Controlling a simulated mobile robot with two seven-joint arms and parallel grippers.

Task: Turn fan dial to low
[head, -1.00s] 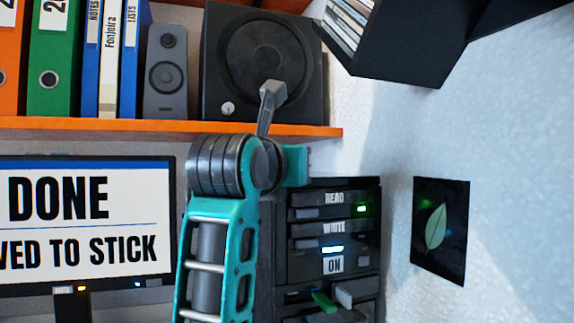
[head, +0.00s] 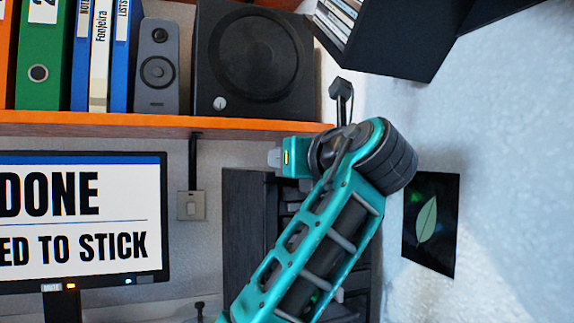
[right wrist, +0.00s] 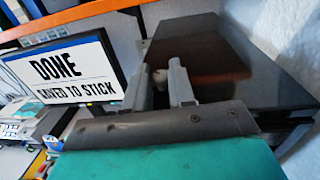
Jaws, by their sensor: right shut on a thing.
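The dial (head: 220,103) is a small pale knob at the lower left front of a black box (head: 205,60) with a large round front, on the orange shelf. My right gripper (head: 272,158) is below the shelf edge, right of and below the dial, apart from it. The dial's setting is too small to read. My left gripper is not in view.
The orange shelf (head: 150,124) also holds a grey speaker (head: 157,65) and several binders. A dark tower (head: 245,225) stands behind my right arm, a monitor (head: 80,215) at left. A wall switch (head: 191,206) is between them. A black disc shelf (head: 390,45) is upper right.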

